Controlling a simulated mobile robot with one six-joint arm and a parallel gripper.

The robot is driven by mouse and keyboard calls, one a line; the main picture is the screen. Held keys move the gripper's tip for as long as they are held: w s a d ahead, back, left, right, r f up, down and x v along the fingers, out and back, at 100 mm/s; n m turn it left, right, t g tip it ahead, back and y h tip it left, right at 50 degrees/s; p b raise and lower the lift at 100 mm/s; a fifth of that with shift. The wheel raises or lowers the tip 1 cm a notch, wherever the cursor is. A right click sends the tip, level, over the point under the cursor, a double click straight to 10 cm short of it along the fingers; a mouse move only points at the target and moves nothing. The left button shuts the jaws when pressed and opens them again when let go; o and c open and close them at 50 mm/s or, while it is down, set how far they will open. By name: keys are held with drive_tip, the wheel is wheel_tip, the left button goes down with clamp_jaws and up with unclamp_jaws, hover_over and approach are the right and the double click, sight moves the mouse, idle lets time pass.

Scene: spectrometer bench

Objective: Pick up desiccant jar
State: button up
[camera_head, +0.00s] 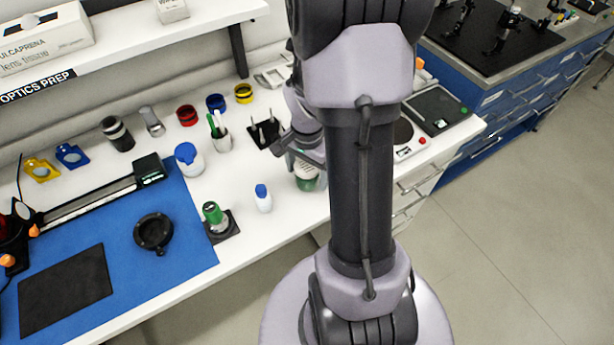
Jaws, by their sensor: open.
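No readable label marks the desiccant jar, so I cannot tell for sure which container it is. A white jar with a green band (306,184) stands near the bench's front edge, partly hidden by my arm and gripper. A white jar with a blue lid (188,160) stands upright further left, beside the blue mat. My gripper (291,153) is open, just above and slightly left of the green-banded jar in the picture. Its fingers are small and partly hidden by my arm, and I cannot tell whether they touch the jar.
A small blue-capped bottle (263,200) and a green-topped item on a dark square (215,217) stand left of the gripper. A pen cup (221,137) and black pegged block (264,133) are behind. A balance-like device (407,141) is right. A shelf (130,40) overhangs the back.

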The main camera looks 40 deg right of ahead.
drive_tip(key=shift+r, duration=0.1)
drive_tip(key=c, duration=1.5)
drive_tip(key=shift+c, duration=0.2)
